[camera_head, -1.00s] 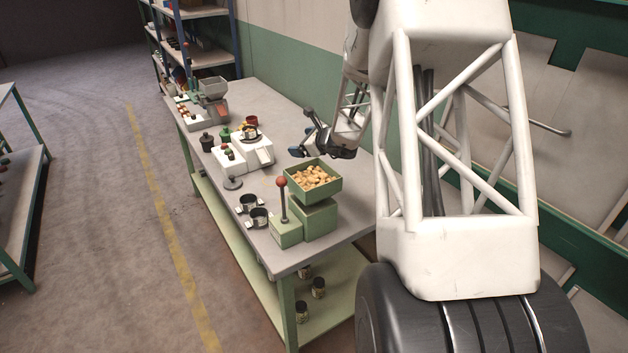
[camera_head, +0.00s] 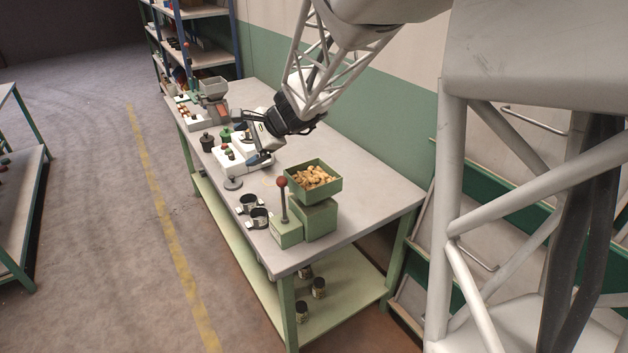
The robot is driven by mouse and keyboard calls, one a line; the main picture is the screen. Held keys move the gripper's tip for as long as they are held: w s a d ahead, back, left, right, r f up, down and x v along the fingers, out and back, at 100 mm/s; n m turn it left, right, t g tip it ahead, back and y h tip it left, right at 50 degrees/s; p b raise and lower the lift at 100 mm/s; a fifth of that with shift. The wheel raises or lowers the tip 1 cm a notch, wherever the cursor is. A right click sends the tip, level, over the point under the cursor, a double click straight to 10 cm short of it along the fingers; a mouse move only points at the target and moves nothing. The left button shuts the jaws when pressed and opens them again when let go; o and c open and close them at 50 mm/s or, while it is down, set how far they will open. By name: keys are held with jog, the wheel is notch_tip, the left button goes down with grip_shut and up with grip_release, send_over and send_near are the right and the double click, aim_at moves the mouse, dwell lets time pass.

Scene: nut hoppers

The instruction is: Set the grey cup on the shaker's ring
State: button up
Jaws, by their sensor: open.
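Two small dark-and-silver cups, a rear one (camera_head: 248,203) and a front one (camera_head: 260,217), stand at the table's near left edge, beside the green hopper. I cannot tell for sure which is the grey cup. A white machine (camera_head: 228,160) in the middle of the table looks like the shaker; my gripper and arm hide most of its top, including any ring. My gripper (camera_head: 254,144) is open, low over this machine, with a blue fingertip near its right end. I cannot see whether anything stands between the fingers.
A green hopper (camera_head: 314,198) full of nuts, with a red-knobbed lever (camera_head: 282,184), stands at the table's near end. A grey disc (camera_head: 233,183) lies before the white machine. A grey hopper (camera_head: 213,87) and dark jars (camera_head: 206,140) stand further back. The table's right side is clear.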

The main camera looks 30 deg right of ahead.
jog(key=s+a+r+n+g+h, duration=0.15)
jog(key=s+a+n+h, duration=0.45)
jog(key=s, duration=1.1)
jog(key=s+a+r+n+g+h, duration=0.1)
jog(key=s+a+n+g, duration=0.2)
jog(key=s+n, duration=1.05)
jog(key=s+r+m+t, duration=0.3)
jog(key=s+r, duration=0.2)
jog(key=r, duration=0.4)
jog(key=w+d+f+m+g, duration=0.15)
jog(key=w+d+m, duration=0.3)
jog(key=w, duration=0.55)
jog(key=w+d+f+m+g+h, duration=0.1)
jog(key=w+d+f+m, duration=0.3)
jog(key=w, duration=0.6)
jog(key=w+d+m+g, duration=0.15)
jog(key=w+d, duration=0.35)
jog(key=w, duration=0.5)
jog(key=w+d+f+m+g, duration=0.1)
jog(key=w+d+f+m, duration=0.4)
jog(key=w+d+f, duration=0.4)
jog(key=w+d+f+m+g, duration=0.1)
jog(key=w+d+f+m, duration=0.4)
jog(key=w+d+f, duration=0.4)
jog(key=d+f, duration=0.4)
jog(key=f, duration=0.4)
